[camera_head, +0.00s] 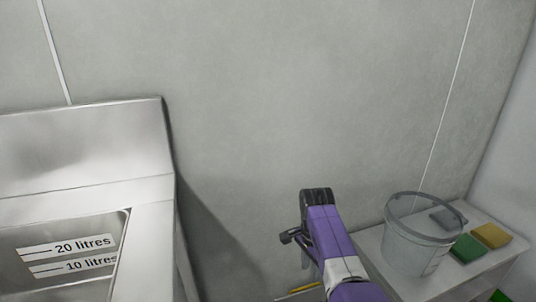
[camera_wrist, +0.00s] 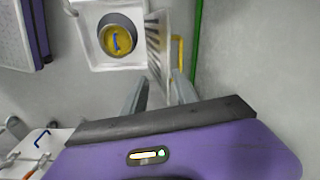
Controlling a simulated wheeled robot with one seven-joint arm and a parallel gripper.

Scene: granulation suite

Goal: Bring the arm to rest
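My arm is purple and white and reaches up from the bottom of the head view, right of centre. Its dark end stands in front of the grey wall (camera_head: 290,80), left of the bucket. In the wrist view my gripper (camera_wrist: 160,88) shows two grey fingers apart with nothing between them, so it is open and empty. In the head view the fingers are mostly hidden behind the arm.
A steel sink (camera_head: 150,230) with litre marks stands left. At right, a white table (camera_head: 400,283) bears a translucent bucket (camera_head: 415,250), a green sponge (camera_head: 467,248), a yellow sponge (camera_head: 491,235) and a grey one (camera_head: 448,217). The wrist view shows a white box (camera_wrist: 88,46) and green pole (camera_wrist: 197,40).

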